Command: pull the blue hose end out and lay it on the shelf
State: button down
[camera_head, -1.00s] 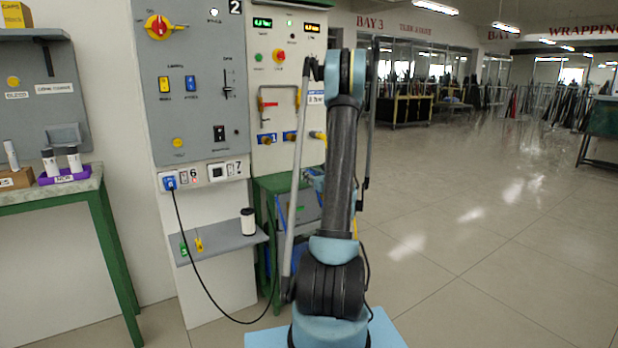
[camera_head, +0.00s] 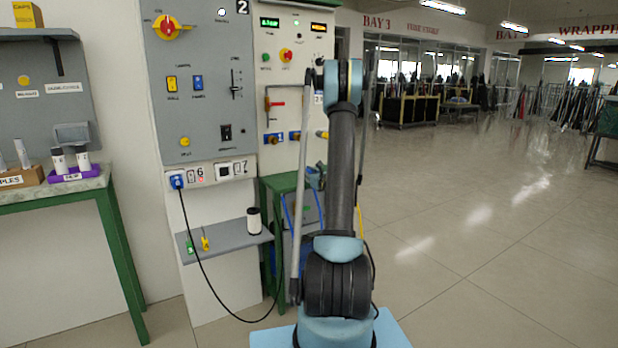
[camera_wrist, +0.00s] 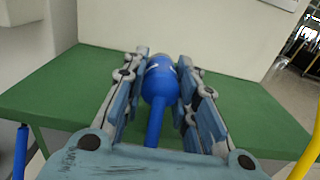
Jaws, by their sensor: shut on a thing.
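My gripper (camera_wrist: 163,62) is shut on the blue hose end (camera_wrist: 160,82) in the wrist view, with one finger on each side of it. The blue hose (camera_wrist: 154,128) runs from it back towards my palm. A flat green shelf top (camera_wrist: 70,92) lies behind and below; whether the hose end touches it, I cannot tell. In the head view my arm hides most of the gripper. The green shelf (camera_head: 285,184) shows there just left of my arm, below the valve panel.
Two blue-backed ports (camera_head: 273,138) sit on the panel above the green shelf. A grey ledge (camera_head: 225,238) holds a black-and-white cylinder (camera_head: 254,221). A black cable (camera_head: 205,260) hangs from a blue plug (camera_head: 177,181). A yellow hose (camera_wrist: 308,155) shows at right. Floor at right is clear.

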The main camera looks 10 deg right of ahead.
jog(key=shift+w+a+f, duration=0.1)
jog(key=shift+w+a, duration=0.05)
jog(key=shift+w, duration=0.25)
jog(key=shift+w+f, duration=0.15)
jog(key=shift+f, duration=1)
jog(key=shift+s, duration=0.25)
jog(key=c, duration=1.2)
grip_release()
jog(key=shift+a, duration=0.1)
jog(key=shift+s, duration=0.1)
